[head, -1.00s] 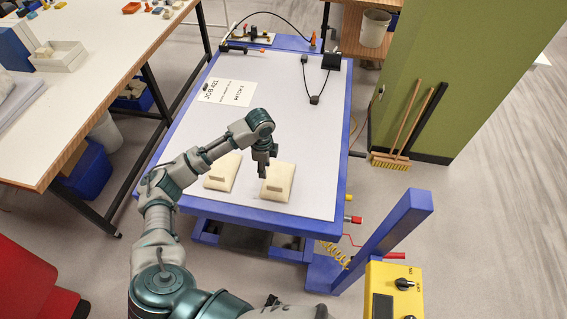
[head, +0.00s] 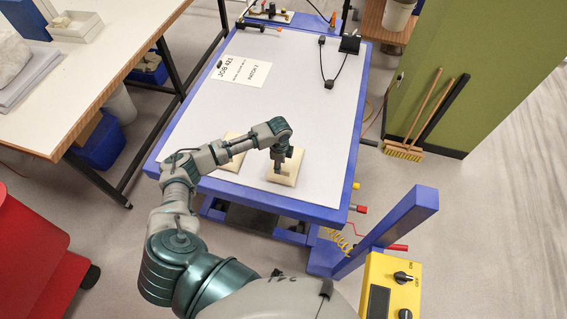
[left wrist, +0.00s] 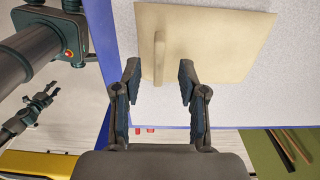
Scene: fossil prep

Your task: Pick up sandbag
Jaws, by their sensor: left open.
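Two cream, flat sandbags with raised grips lie near the front edge of the table. The right sandbag (head: 287,175) is under my left gripper (head: 279,168); the left sandbag (head: 232,150) is partly hidden by my left arm. In the left wrist view, one sandbag (left wrist: 215,45) lies ahead, with its raised grip in line with the gap between the open fingers (left wrist: 158,78). The fingers look apart from the grip; their exact height is hard to judge. My right gripper (left wrist: 38,105) shows small at the left of the wrist view, its jaws unclear.
The white table top (head: 300,90) has a blue rim and is mostly bare, with a printed sheet (head: 241,71) farther back. A blue post (head: 385,235) and yellow control box (head: 390,285) stand front right. A workbench (head: 90,75) is at the left.

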